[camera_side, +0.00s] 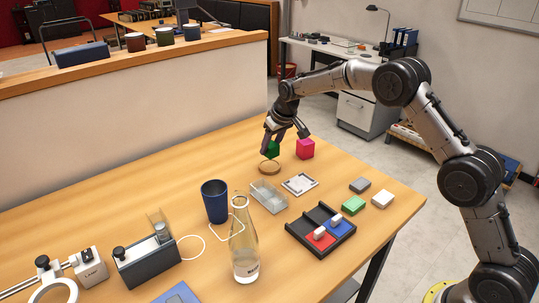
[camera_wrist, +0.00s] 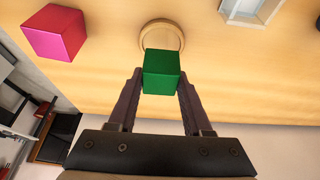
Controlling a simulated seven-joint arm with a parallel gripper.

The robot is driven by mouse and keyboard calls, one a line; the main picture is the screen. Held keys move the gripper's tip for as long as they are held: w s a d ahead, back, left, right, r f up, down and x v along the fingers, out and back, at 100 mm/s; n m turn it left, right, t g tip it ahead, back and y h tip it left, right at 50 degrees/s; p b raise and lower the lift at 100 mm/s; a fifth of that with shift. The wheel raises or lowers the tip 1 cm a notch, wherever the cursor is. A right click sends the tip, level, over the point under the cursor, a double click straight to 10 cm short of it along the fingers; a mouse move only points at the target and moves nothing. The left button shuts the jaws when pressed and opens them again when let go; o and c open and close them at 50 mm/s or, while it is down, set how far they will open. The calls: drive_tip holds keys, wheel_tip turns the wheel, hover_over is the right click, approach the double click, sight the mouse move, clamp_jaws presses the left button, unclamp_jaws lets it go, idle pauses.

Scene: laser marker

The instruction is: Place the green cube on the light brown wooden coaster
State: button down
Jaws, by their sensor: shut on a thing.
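The green cube (camera_side: 272,149) is between the fingers of my gripper (camera_side: 283,143), which is shut on it. In the wrist view the green cube (camera_wrist: 161,72) sits between the two dark fingertips (camera_wrist: 160,82). The round light brown wooden coaster (camera_side: 269,168) lies on the table just below and in front of the cube in the side view. In the wrist view the coaster (camera_wrist: 161,28) shows beyond the cube, which covers part of its near edge. The cube appears held above the table, close to the coaster; the exact gap is hard to tell.
A pink cube (camera_side: 305,149) stands right of the gripper. A clear tray (camera_side: 268,196), a framed plate (camera_side: 299,184), a blue cup (camera_side: 215,202) and a glass bottle (camera_side: 244,245) stand nearer the camera. A black compartment tray (camera_side: 300,229) holds red and blue pieces. The table left of the coaster is clear.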

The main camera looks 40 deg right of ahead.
sight(270, 153)
drive_tip(key=shift+w+f, duration=0.35)
drive_tip(key=shift+f, duration=1.55)
drive_tip(key=shift+f, duration=0.1)
drive_tip(key=shift+c, duration=1.6)
unclamp_jaws()
drive_tip(key=shift+f, duration=0.1)
drive_tip(key=shift+s+r, duration=0.1)
drive_tip(key=shift+r, duration=0.45)
drive_tip(key=v, duration=1.1)
drive_tip(key=shift+s+r, duration=0.15)
drive_tip(key=shift+s, duration=0.05)
